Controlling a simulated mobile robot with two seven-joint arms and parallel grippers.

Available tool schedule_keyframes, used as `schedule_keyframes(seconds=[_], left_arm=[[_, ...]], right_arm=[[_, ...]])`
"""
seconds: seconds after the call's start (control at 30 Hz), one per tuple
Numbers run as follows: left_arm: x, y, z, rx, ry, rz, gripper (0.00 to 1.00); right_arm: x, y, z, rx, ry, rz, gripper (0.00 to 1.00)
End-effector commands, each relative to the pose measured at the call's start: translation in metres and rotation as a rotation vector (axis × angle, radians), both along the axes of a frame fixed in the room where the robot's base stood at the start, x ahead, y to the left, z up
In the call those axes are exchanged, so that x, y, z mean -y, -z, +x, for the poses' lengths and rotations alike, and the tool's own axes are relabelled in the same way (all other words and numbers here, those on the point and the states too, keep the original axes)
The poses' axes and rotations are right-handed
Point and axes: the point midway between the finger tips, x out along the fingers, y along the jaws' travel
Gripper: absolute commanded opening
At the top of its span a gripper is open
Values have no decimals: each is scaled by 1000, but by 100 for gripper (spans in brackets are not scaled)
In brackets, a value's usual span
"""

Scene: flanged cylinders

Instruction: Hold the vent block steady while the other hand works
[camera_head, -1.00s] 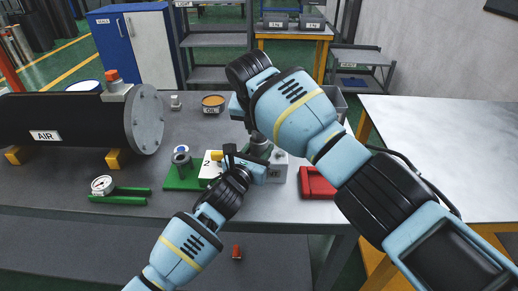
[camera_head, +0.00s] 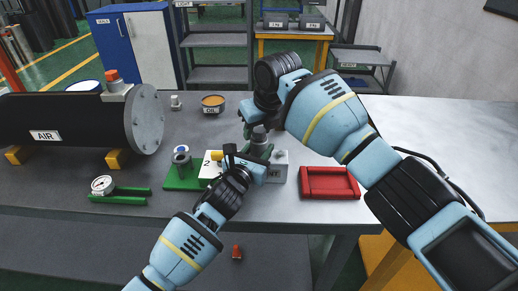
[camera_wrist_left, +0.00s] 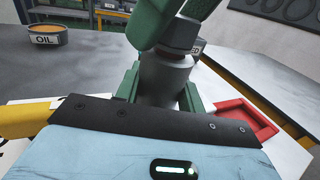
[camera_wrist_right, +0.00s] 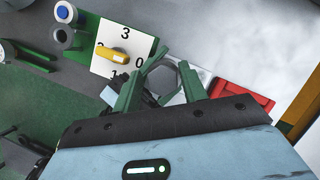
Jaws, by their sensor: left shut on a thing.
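The vent block (camera_head: 280,165), a pale block with a grey cylindrical body and a dark hex cap on top, stands near the table's front edge. My left gripper (camera_head: 248,163) is shut on it; in the left wrist view its green fingers flank the grey body (camera_wrist_left: 163,78). My right gripper (camera_head: 255,128) is above the block, its green fingers near the hex cap (camera_wrist_left: 182,35). In the right wrist view the right gripper (camera_wrist_right: 170,68) has a gap between its fingers, with a grey round part below. Whether it touches the cap cannot be told.
A white number card with a yellow pointer (camera_wrist_right: 122,52) lies left of the block, beside a green plate (camera_head: 182,182) with a grey ring part. A red tray (camera_head: 330,195) is to the right. The OIL tin (camera_head: 213,104), pressure gauge (camera_head: 103,185) and black AIR tank (camera_head: 65,118) stand farther left.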

Motion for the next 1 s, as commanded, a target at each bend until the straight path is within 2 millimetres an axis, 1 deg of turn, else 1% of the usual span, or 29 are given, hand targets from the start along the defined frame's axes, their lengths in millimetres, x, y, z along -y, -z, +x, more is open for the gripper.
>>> schedule_keyframes(seconds=[0.07, 0.7, 0.77, 1.0], left_arm=[[1, 1, 0, -1, 1, -1, 0], [1, 1, 0, -1, 1, -1, 0], [1, 1, 0, -1, 1, -1, 0], [0, 1, 0, -1, 1, -1, 0]], right_arm=[[0, 0, 0, 0, 1, 0, 51], [2, -1, 2, 3, 14, -1, 51], [1, -1, 2, 4, 68, -2, 51], [1, -1, 1, 4, 417, -2, 51]])
